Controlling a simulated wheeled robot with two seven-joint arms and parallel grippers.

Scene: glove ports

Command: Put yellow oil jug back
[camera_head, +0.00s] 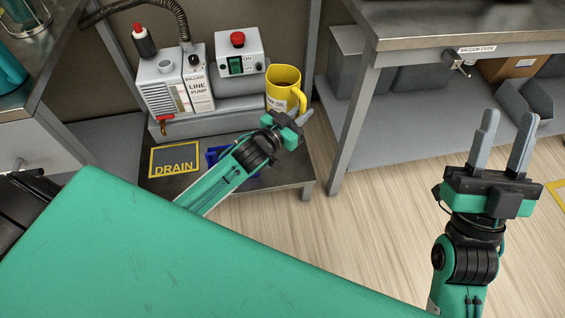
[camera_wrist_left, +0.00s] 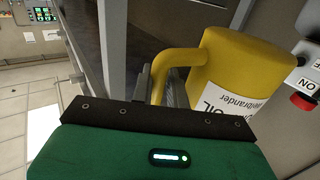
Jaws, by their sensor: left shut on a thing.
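The yellow oil jug (camera_head: 283,86) stands at the right end of the grey pump shelf, with a white label on its front. It looks upright in the head view. My left gripper (camera_head: 295,121) is at the jug's handle side, shut on the handle. In the left wrist view the yellow jug (camera_wrist_left: 232,70) fills the upper right, and its handle (camera_wrist_left: 165,62) runs down between the fingers. The fingertips are partly hidden there. My right gripper (camera_head: 503,145) is raised at the right, open and empty.
The line pump (camera_head: 178,82) and a switch box with a red button (camera_head: 237,50) stand left of the jug. A yellow-framed DRAIN mark (camera_head: 174,161) and a partly hidden blue object (camera_head: 214,154) are on the lower shelf. A steel bench (camera_head: 450,25) stands at the right.

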